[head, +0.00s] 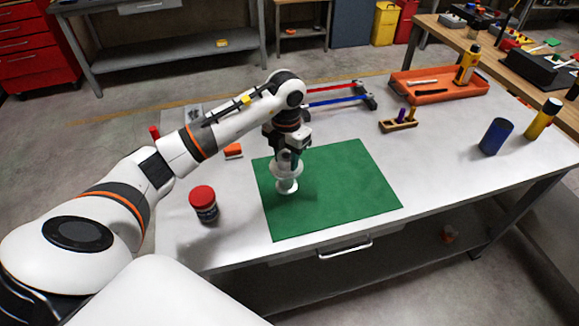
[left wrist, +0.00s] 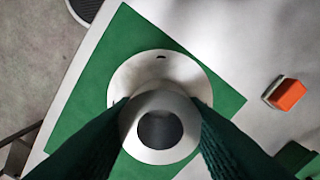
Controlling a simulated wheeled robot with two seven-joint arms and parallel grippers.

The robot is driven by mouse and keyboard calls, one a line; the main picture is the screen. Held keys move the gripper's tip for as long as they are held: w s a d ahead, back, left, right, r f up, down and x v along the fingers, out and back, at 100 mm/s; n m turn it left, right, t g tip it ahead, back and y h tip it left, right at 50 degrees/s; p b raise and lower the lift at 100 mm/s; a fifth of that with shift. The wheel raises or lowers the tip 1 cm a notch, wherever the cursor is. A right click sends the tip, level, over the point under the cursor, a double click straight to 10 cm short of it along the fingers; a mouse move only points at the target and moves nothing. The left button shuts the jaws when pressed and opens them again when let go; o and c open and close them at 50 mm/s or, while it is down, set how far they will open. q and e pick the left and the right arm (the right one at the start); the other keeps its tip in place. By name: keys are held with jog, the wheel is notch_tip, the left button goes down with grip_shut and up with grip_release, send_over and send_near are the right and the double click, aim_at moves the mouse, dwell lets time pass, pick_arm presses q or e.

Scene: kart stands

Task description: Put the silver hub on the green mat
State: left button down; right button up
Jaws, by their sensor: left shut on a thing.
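The silver hub (head: 287,187) is a pale metal piece with a round flange and a narrower neck. My left gripper (head: 286,160) points down and is shut on its neck. The green mat (head: 345,190) lies flat on the white bench, and the hub is upright over its left part, flange down. I cannot tell whether the flange touches the mat. In the left wrist view the hub (left wrist: 155,70) sits between the two dark fingers (left wrist: 160,112), with the mat (left wrist: 125,35) around it. My right gripper is not in view.
A red-lidded jar (head: 203,205) stands left of the mat. An orange block (head: 233,151) lies near its far left corner. A wooden holder (head: 398,123), an orange tray (head: 435,86), a blue cylinder (head: 495,136) and a yellow bottle (head: 542,119) are farther right. The mat's right part is clear.

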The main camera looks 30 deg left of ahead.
aim_at(286, 184)
pick_arm(q)
notch_tip(286, 184, down, 4)
jog(key=shift+s+a+f+p, duration=0.1)
jog(key=shift+p, duration=0.45)
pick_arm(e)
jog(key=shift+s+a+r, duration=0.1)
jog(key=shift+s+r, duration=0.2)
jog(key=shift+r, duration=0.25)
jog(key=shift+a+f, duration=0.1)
pick_arm(q)
jog(key=c, duration=1.3)
grip_release()
jog(key=shift+f, duration=0.2)
jog(key=shift+c, duration=0.2)
jog(key=o, duration=0.5)
jog(key=shift+r, duration=0.1)
jog(key=shift+c, duration=0.2)
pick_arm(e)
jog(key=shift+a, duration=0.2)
